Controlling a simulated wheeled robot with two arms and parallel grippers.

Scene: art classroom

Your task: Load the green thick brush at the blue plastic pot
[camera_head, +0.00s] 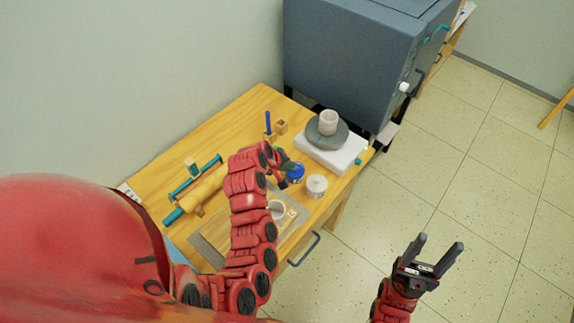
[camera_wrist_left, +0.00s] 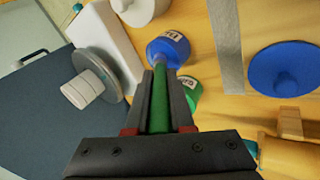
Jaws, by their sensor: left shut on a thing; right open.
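My left gripper (camera_wrist_left: 164,80) is shut on the green thick brush (camera_wrist_left: 160,105), which points away from the wrist camera between the fingers. The blue plastic pot (camera_wrist_left: 173,44), with a white label, lies right beyond the brush's far end in the wrist view. The far end overlaps the pot there; I cannot tell whether it is inside. In the head view the blue pot (camera_head: 295,175) stands on the wooden table, just right of my left gripper (camera_head: 284,168), whose fingers are partly hidden by my arm. My right gripper (camera_head: 438,245) is open and empty over the floor.
A green pot (camera_wrist_left: 191,92) is beside the brush. A white pot (camera_head: 317,186) stands right of the blue one. A white wheel base (camera_head: 335,155) with a grey disc and cup is behind. A blue upright stick (camera_head: 268,122) and rolling pin (camera_head: 198,193) are on the table (camera_head: 235,118).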

